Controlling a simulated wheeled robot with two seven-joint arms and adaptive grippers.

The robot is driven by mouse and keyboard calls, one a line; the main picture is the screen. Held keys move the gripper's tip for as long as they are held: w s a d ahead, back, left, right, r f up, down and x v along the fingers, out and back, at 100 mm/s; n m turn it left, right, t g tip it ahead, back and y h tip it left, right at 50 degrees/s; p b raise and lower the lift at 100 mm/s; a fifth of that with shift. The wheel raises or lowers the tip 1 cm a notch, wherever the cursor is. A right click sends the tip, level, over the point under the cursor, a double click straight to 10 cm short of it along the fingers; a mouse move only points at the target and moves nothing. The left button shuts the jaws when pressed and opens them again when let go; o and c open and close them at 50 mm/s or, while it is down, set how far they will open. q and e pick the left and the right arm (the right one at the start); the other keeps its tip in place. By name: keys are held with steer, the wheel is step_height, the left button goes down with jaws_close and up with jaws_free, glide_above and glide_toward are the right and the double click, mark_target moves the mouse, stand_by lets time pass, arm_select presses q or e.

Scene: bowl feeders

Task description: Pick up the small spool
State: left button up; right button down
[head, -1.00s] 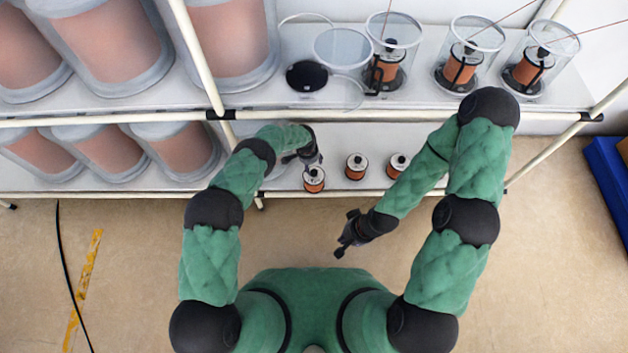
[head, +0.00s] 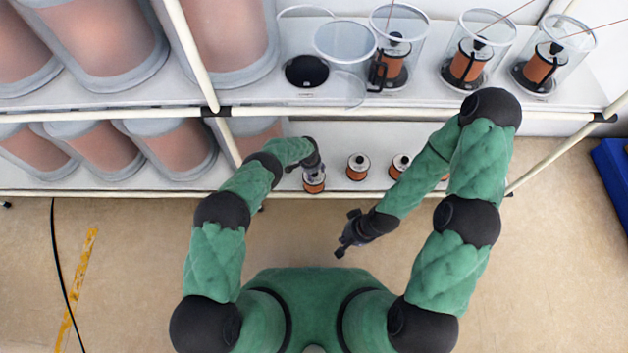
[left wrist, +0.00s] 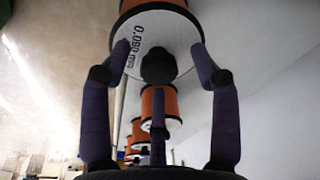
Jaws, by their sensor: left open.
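Several small spools with orange winding and white tops stand in a row on the lower shelf. The leftmost small spool (head: 314,186) is partly hidden beneath my left gripper (head: 314,170). In the left wrist view, the open fingers of my left gripper (left wrist: 160,60) are spread around the white labelled end of a spool (left wrist: 180,32), with its dark hub between them. I cannot tell whether they touch it. Another small spool (head: 358,167) stands to the right, and a third (head: 400,166) is partly near my right arm. My right gripper (head: 346,234) is in front of the shelf, fingers apart and empty.
The shelf's front rail (head: 270,194) runs just before the small spools. Above, the upper shelf (head: 425,98) holds clear canisters with larger spools and an empty one (head: 318,70). Large orange-wound drums (head: 100,150) fill the left. A blue object (head: 612,175) lies at right.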

arm_select(q)
jaws_close()
steer(key=shift+w+r, duration=0.15)
steer(key=shift+w, duration=0.05)
